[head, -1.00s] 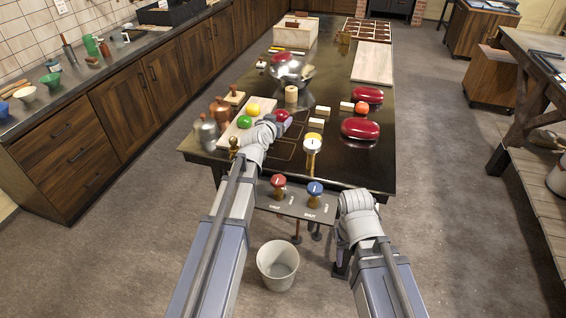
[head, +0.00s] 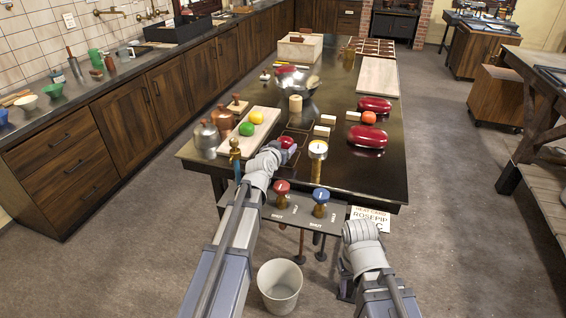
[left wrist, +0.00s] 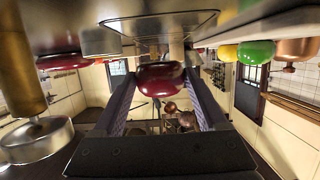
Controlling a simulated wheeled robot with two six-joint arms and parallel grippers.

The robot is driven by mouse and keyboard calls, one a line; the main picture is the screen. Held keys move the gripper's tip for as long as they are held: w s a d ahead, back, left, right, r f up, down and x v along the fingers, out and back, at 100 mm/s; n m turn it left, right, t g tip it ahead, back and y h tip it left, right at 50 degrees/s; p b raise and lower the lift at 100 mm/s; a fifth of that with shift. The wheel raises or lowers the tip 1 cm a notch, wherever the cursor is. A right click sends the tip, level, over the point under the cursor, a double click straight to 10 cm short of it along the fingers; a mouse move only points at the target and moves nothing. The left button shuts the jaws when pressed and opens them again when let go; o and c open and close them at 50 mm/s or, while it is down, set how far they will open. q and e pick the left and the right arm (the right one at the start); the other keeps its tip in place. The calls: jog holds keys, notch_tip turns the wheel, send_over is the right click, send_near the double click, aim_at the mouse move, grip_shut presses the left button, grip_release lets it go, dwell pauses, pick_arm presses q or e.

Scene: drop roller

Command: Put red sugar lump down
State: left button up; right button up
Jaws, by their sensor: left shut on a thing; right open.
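The red sugar lump (head: 287,142) is a dark red, glossy, rounded piece over the near left part of the dark table (head: 345,170). My left gripper (head: 284,149) is shut on it. The left wrist view shows the lump (left wrist: 162,78) between the two fingers, with a surface edge close by at the top. I cannot tell if the lump touches the table. Thin square outlines on the tabletop lie around and behind the gripper, partly hidden by it. My right gripper (head: 346,287) is low in front of the table, mostly hidden behind its arm and empty.
A board (head: 262,132) with green and yellow lumps lies to the left, beside copper and grey bottles. Red and blue knobs (head: 321,197) stand on a front shelf. Large red pieces (head: 368,137) lie right. A bucket (head: 279,285) is on the floor.

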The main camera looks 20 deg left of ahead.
pick_arm(q)
jog(key=shift+f+b, duration=1.9)
jog(key=shift+b, duration=0.05)
jog(key=shift+r, duration=0.15)
jog(key=o, duration=1.4)
jog(key=p+v, duration=0.4)
jog(key=v, duration=0.8)
